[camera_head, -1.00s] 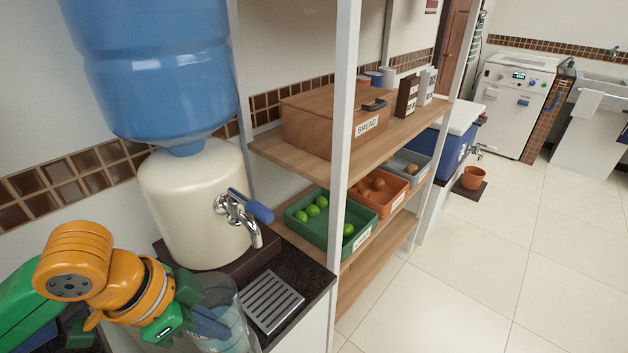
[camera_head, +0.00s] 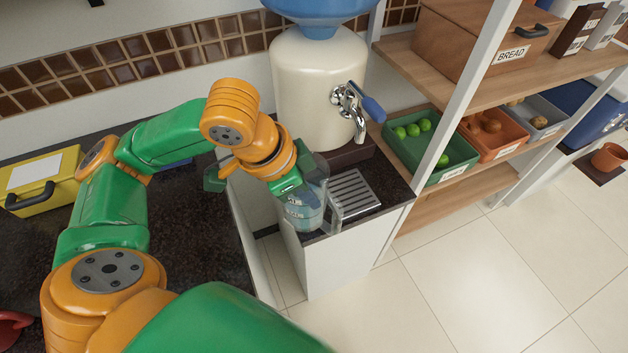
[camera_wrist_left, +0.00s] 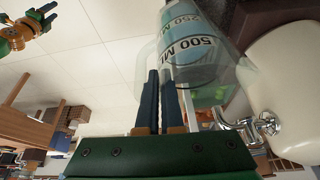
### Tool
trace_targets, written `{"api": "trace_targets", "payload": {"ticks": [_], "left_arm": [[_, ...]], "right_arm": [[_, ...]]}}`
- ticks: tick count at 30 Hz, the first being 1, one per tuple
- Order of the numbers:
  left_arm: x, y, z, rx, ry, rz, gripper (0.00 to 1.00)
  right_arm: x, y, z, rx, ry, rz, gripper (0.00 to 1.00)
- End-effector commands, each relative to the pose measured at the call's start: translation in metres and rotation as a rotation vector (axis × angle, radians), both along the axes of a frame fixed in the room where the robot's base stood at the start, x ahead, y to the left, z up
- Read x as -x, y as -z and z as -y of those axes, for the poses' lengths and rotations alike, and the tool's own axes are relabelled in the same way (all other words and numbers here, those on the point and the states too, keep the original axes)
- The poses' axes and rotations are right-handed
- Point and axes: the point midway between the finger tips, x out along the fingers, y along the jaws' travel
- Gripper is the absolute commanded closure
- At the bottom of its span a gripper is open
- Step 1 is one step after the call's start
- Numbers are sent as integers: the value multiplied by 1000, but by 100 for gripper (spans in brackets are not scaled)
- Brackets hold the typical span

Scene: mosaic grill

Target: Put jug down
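The clear jug (camera_head: 307,213) with measuring marks and bluish water inside is upright at the front left of the small dark dispenser counter (camera_head: 388,205). I cannot tell whether its base touches the counter. My left gripper (camera_head: 295,199) is at the jug, its body hiding part of the upper side. In the left wrist view its two blue fingers (camera_wrist_left: 161,103) are close together on the jug's pale handle, and the jug (camera_wrist_left: 205,45) shows "500 ML". My right gripper (camera_wrist_left: 46,16) appears small at the upper left of that view, with fingers apart and empty.
The water dispenser (camera_head: 318,85) with its tap (camera_head: 350,104) stands behind the jug. A drip grate (camera_head: 352,192) lies right of it. A shelf with a green lime crate (camera_head: 428,167) is further right. A yellow box (camera_head: 42,182) sits on the left worktop.

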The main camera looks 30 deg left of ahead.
Motion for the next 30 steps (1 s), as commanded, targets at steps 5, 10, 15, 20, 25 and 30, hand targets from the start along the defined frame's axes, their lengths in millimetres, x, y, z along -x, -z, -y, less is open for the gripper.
{"api": "trace_targets", "payload": {"ticks": [5,10,15,20,25,30], "left_arm": [[-34,33,-17,2,-4,-6,100],[-56,61,-28,0,-2,-1,100],[-67,81,-34,-1,-1,-3,100],[-66,103,-33,-2,3,0,100],[-67,103,-33,-1,2,2,100],[-66,106,-33,0,2,1,100]], "right_arm": [[0,11,0,0,0,0,50],[0,14,0,0,0,0,50],[0,14,0,0,0,0,50],[0,13,0,0,0,0,50],[0,14,0,0,0,0,50],[0,13,0,0,0,0,50]]}}
